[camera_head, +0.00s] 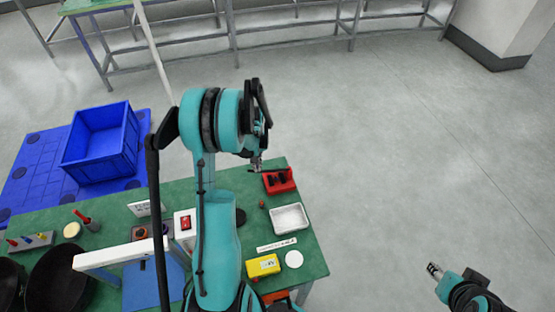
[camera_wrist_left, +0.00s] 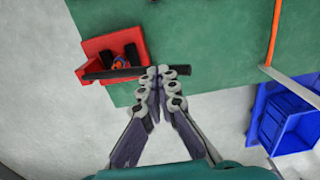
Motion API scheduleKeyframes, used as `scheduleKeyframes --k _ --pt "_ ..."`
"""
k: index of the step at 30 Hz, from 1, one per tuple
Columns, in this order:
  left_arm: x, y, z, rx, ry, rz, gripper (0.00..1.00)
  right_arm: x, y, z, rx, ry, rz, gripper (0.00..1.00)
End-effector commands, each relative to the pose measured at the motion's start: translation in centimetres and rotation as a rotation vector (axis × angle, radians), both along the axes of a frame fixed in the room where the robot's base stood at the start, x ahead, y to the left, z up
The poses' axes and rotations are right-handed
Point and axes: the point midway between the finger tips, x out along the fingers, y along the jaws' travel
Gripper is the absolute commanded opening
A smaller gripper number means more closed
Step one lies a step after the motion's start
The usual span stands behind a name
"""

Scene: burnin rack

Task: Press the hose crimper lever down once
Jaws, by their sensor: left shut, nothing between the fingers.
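The hose crimper (camera_head: 281,181) is a red block with dark parts at the table's back right corner. In the left wrist view the red crimper (camera_wrist_left: 92,47) is at upper left, with a long black lever (camera_wrist_left: 112,73) along its edge. My left gripper (camera_head: 256,165) is at the crimper's left side. In its wrist view the shut, empty fingertips (camera_wrist_left: 158,74) overlap the lever's bar; I cannot tell whether they touch it. My right gripper (camera_head: 434,269) is over the floor at lower right, away from the table; its jaw state is unclear.
A blue crate (camera_head: 98,143) stands beyond the table on the left. Open floor lies to the right.

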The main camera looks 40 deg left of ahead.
Motion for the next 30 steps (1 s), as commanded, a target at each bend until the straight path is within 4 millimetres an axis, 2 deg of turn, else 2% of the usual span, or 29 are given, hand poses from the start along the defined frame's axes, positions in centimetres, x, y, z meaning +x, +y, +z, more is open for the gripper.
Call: scheduleKeyframes --k 3,30 --pt "0.0 0.0 1.3 0.001 0.001 0.001 0.0 0.0 0.0 0.8 0.0 0.0 0.0 0.4" --pt "0.0 0.0 8.8 0.001 0.001 0.0 0.0 0.0 0.0 5.2 0.0 0.0 0.0 0.4"
